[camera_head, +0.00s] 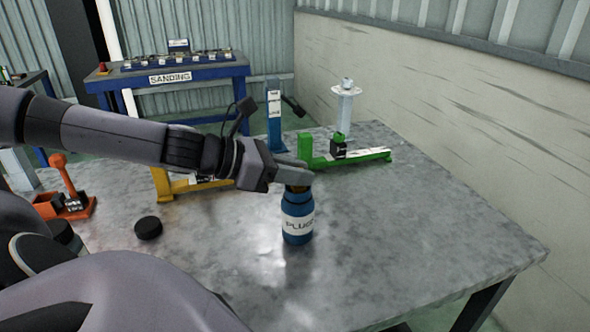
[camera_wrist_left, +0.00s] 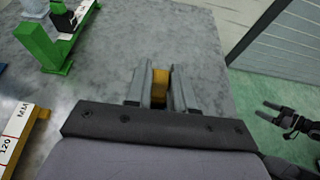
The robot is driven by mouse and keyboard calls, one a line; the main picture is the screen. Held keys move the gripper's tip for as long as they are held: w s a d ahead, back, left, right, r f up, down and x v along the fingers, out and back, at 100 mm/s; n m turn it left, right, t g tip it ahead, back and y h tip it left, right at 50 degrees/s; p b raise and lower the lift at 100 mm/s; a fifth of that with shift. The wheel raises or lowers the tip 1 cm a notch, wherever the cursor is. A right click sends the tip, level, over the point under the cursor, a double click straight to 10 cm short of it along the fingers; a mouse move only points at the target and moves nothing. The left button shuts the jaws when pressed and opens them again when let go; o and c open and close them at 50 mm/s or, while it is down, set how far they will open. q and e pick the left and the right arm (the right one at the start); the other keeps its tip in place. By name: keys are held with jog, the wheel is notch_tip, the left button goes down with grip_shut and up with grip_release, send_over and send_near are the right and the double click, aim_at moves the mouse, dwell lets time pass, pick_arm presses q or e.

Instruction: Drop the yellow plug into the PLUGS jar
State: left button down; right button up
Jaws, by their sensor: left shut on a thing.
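The blue PLUGS jar (camera_head: 298,238) stands upright on the metal table in the head view, with a white label. My left gripper (camera_head: 300,178) is directly above its mouth, seen side-on. In the left wrist view my left gripper (camera_wrist_left: 158,90) is shut on the yellow plug (camera_wrist_left: 160,80), which sits between the two fingers. In the head view, a small dark yellowish patch shows between the fingers and the jar top; I cannot tell whether the plug is inside the mouth. The jar is hidden in the wrist view. My right gripper (camera_wrist_left: 272,115) appears open and empty over the green floor.
A green fixture (camera_head: 360,158) stands behind the jar, and a yellow one (camera_head: 185,187) lies behind my left arm. A black puck (camera_head: 148,228) and an orange-red stand (camera_head: 72,206) are at left. The table (camera_head: 430,230) is clear right of the jar.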

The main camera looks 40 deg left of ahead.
pick_arm(q)
jog(key=c, duration=0.9)
grip_release()
notch_tip(320, 180, up, 7)
jog(key=p, duration=0.6)
jog(key=shift+r, duration=0.1)
